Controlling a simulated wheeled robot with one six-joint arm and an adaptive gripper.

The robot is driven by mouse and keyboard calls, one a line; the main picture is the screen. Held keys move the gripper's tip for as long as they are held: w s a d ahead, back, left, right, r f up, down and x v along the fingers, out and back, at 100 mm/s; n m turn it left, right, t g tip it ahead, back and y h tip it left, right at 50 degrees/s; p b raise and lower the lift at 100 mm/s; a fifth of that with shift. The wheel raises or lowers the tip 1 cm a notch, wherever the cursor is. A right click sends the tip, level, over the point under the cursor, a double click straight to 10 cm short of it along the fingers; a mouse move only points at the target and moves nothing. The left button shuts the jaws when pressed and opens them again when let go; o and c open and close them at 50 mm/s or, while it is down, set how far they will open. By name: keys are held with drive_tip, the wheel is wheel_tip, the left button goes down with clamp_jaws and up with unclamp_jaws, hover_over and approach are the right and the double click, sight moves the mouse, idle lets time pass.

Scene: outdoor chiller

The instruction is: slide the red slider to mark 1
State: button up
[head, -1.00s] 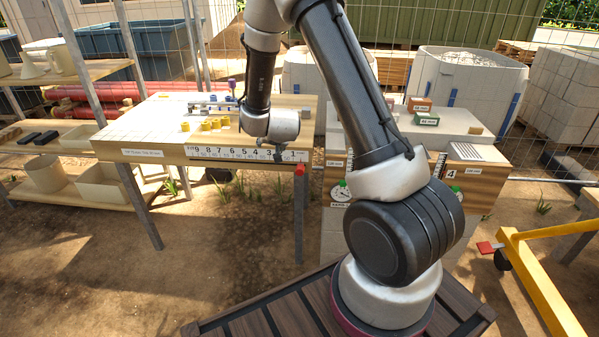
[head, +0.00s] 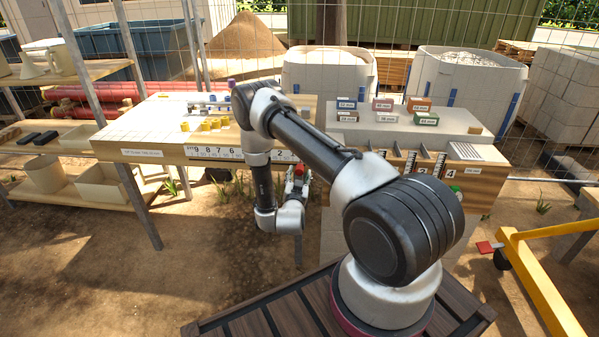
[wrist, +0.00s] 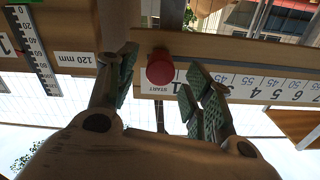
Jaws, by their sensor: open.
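The red slider (wrist: 160,68) is a round red knob on the wooden front edge of the bench, beside the START label. In the head view it is a small red spot (head: 302,169) by my gripper. The numbered scale (wrist: 250,82) runs along the edge to the right in the wrist view; mark 1 (wrist: 183,92) is next to START, partly behind a finger. In the head view the scale (head: 205,151) runs left. My gripper (wrist: 164,70) is open, one finger on each side of the knob; I cannot tell if either touches it. In the head view my gripper (head: 297,184) is small.
The bench top (head: 140,122) carries yellow and blue pieces. To the right, a drawer unit (head: 478,178) has labelled blocks (head: 426,118) on top. A yellow frame (head: 545,275) stands at the right. Open dirt ground lies in front of the bench.

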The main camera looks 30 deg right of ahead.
sight(299, 173)
drive_tip(key=shift+x, duration=1.9)
drive_tip(key=shift+c, duration=0.4)
clamp_jaws()
